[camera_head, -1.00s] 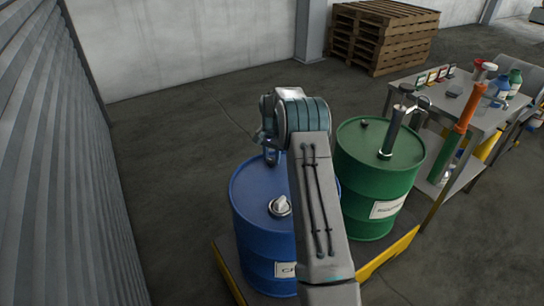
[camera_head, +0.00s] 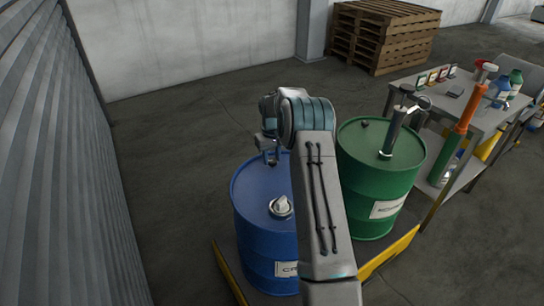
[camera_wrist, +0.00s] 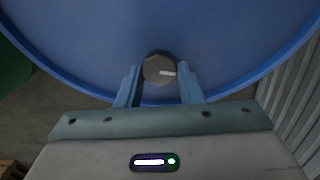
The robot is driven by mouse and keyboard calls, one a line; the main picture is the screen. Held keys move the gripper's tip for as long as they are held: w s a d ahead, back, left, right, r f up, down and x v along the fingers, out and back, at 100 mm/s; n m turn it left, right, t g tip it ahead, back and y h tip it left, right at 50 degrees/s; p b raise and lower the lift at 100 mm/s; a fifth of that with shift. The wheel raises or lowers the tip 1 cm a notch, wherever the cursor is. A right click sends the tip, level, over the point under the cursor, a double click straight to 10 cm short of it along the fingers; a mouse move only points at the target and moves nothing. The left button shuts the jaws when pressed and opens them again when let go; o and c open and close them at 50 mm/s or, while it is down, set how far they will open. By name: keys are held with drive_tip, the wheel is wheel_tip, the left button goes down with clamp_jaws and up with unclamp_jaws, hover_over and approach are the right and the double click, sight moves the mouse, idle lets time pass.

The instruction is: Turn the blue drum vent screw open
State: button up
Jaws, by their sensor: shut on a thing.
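The blue drum (camera_head: 265,230) stands upright below my arm, and its blue top fills most of the wrist view (camera_wrist: 160,25). The vent screw (camera_wrist: 158,69) is a dark grey faceted knob with a light mark pointing right, close to the drum's rim. My gripper (camera_wrist: 158,80) is shut on the vent screw, one finger on each side. In the head view my gripper (camera_head: 271,160) points down at the far side of the drum top, and the vent screw is hidden there. A larger light-coloured cap (camera_head: 281,207) sits on the near part of the drum top.
A green drum (camera_head: 380,180) with a pump stands close on the right, on the same yellow-edged pallet (camera_head: 390,254). A cart (camera_head: 480,115) with bottles and tools is further right. A ribbed wall (camera_head: 50,160) runs along the left.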

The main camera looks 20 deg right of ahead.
sight(271, 160)
drive_tip(key=shift+n, duration=2)
drive_tip(key=shift+r, duration=0.1)
drive_tip(key=o, duration=1)
drive_tip(key=shift+a, duration=0.1)
drive_tip(key=shift+c, duration=0.2)
wheel_tip(271, 160, up, 14)
drive_tip(key=shift+p, duration=0.3)
